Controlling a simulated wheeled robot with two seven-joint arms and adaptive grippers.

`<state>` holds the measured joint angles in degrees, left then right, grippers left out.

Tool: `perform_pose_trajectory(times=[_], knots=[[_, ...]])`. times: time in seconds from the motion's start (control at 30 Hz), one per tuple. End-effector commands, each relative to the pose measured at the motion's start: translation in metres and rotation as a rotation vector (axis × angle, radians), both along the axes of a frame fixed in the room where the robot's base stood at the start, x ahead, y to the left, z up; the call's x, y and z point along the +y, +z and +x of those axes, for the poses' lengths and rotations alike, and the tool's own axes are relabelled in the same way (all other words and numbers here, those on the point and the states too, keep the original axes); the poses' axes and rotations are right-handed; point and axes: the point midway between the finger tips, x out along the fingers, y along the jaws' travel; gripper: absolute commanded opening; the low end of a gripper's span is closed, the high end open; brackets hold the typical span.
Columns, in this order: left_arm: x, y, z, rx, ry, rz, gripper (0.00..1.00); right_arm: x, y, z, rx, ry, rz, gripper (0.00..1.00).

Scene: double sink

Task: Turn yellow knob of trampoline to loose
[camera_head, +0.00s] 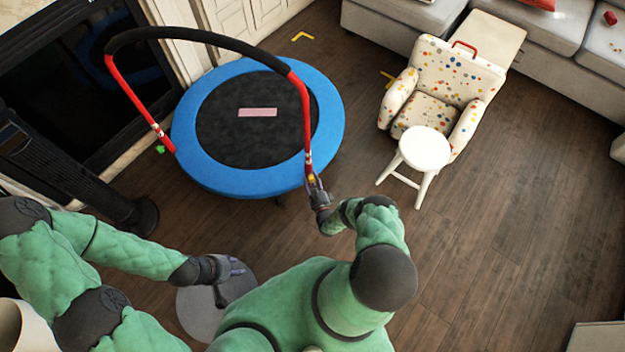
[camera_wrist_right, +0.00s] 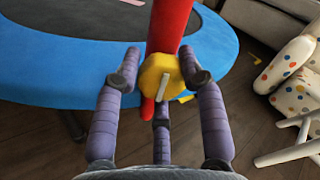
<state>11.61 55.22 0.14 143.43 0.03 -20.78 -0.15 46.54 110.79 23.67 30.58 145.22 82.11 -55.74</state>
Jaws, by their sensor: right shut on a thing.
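The trampoline has a blue padded rim (camera_head: 215,177), a black mat and a red handlebar with a black grip. The yellow knob (camera_wrist_right: 160,75) sits on the right red post (camera_wrist_right: 170,22) and shows a pale mark on its face. My right gripper (camera_wrist_right: 160,84) is shut on the yellow knob, its purple fingers to either side and one below. In the head view this knob (camera_head: 311,177) is small at the post's foot. A green knob (camera_head: 160,149) is at the left post. My left gripper (camera_head: 236,281) is open and empty, low and away from the trampoline.
A white stool (camera_head: 425,149) and a dotted armchair (camera_head: 437,86) stand right of the trampoline. A grey sofa (camera_head: 570,40) is at the back right. The wooden floor at right is clear.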

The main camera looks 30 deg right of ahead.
Motion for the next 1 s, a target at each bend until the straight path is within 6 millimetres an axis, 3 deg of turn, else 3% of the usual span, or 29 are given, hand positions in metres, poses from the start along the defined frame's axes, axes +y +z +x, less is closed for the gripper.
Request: perform_pose_trajectory(times=[0.57,0.6,0.67,1.0], knots=[[0.0000,0.0002,0.0000,0.000,0.000,0.000,0.40,-0.0007,0.0048,0.0045,-0.005,0.006,-0.038,0.07],[0.0000,0.0002,0.0000,0.000,0.000,0.000,0.40,-0.0007,0.0048,0.0046,-0.005,0.006,-0.038,0.49],[0.0000,0.0002,0.0000,0.000,0.000,0.000,0.40,-0.0006,0.0045,0.0044,-0.004,0.006,-0.037,0.63],[0.0040,-0.0012,0.0001,0.000,0.001,-0.007,0.40,0.0002,0.0012,0.0005,0.004,0.003,-0.031,0.63]])
